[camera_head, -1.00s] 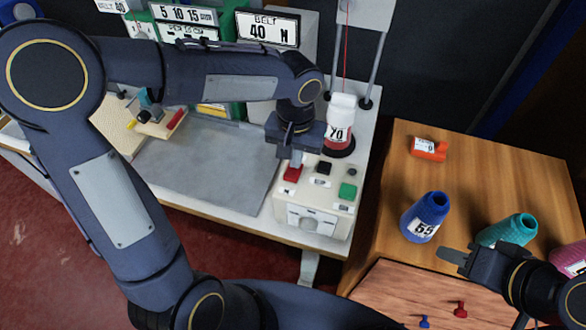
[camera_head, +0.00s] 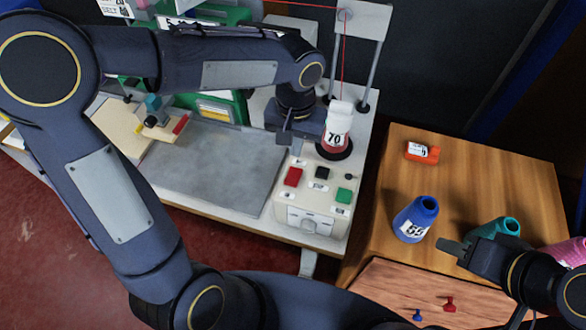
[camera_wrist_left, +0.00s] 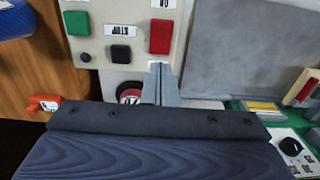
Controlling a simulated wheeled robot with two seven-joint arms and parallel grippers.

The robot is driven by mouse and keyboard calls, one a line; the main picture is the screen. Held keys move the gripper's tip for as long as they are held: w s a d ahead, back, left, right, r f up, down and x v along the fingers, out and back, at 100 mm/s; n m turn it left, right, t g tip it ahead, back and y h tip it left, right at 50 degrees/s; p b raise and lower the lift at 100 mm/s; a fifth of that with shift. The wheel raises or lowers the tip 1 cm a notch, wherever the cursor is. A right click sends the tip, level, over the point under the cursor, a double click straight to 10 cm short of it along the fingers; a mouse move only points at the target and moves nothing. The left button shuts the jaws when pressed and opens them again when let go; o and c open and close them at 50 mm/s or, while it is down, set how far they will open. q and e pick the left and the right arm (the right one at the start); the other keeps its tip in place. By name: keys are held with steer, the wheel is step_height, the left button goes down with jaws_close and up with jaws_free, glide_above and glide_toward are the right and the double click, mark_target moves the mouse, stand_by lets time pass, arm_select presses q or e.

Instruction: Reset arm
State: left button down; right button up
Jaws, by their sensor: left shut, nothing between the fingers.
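My left gripper (camera_head: 284,153) is shut and empty. In the head view it hangs above the control box (camera_head: 315,222), just behind the red button (camera_head: 293,177). In the left wrist view its two fingers (camera_wrist_left: 160,84) lie together, pointing at the box near the red button (camera_wrist_left: 160,37) and apart from it. A black button (camera_wrist_left: 120,54) and a green button (camera_wrist_left: 77,23) sit beside it. My right gripper (camera_head: 455,247) is over the wooden table at lower right, near a teal cone; its finger gap is unclear.
A white and red spool (camera_head: 337,130) marked 70 stands close right of my left gripper. The grey plate (camera_head: 215,165) is clear. The wooden table (camera_head: 470,180) holds a blue cone (camera_head: 416,218), a teal cone (camera_head: 497,230) and an orange item (camera_head: 422,152).

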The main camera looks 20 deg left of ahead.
arm_select(q)
steer(key=shift+r, duration=0.2)
arm_select(e)
steer(key=shift+r, duration=0.1)
arm_select(q)
steer(key=s+a+r+n+t+h, duration=0.1)
steer(key=s+a, duration=0.3)
steer(key=s, duration=0.4)
steer(key=s+a+r+n+t+h, duration=0.1)
steer(key=s+a+t, duration=0.3)
steer(key=s, duration=0.4)
steer(key=shift+a+r+t+h, duration=0.3)
steer(key=shift+a+r+h, duration=0.35)
steer(key=shift+h, duration=0.25)
steer(key=shift+s, duration=0.1)
arm_select(e)
steer(key=shift+o, duration=0.2)
stand_by(0.6)
